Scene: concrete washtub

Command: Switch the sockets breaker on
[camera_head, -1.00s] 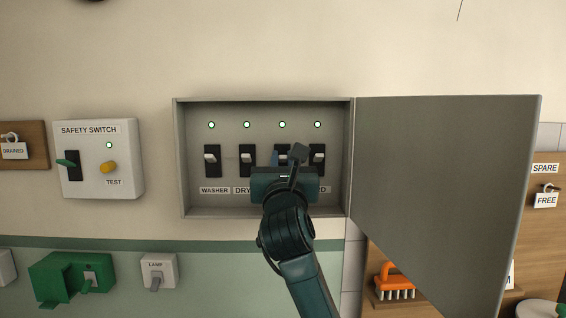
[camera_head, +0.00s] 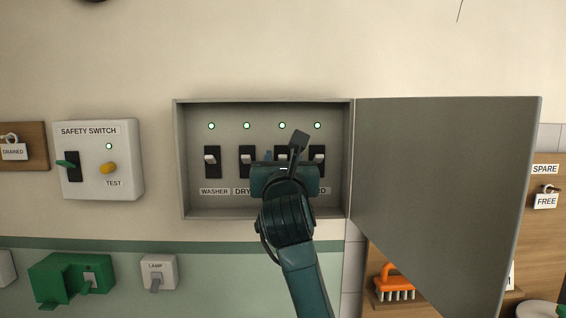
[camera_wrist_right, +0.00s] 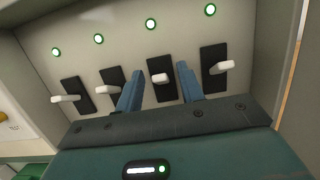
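The open grey breaker box (camera_head: 264,212) holds a row of black breakers with white levers, each under a lit green lamp. My right gripper (camera_head: 282,155) is in front of the third breaker from the left and covers most of it. The label below that breaker is hidden, so I cannot read whether it says sockets. In the right wrist view, the gripper's blue fingers (camera_wrist_right: 159,70) are spread apart, one on each side of the third breaker's lever (camera_wrist_right: 160,78). Contact with the lever cannot be made out. My left gripper is not in view.
The box door (camera_head: 440,180) stands open to the right. The washer breaker (camera_head: 212,162) is at the row's left end. Left of the box is the safety switch (camera_head: 98,160) with a yellow test button. A lamp switch (camera_head: 158,272) and a green cover (camera_head: 70,280) are below.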

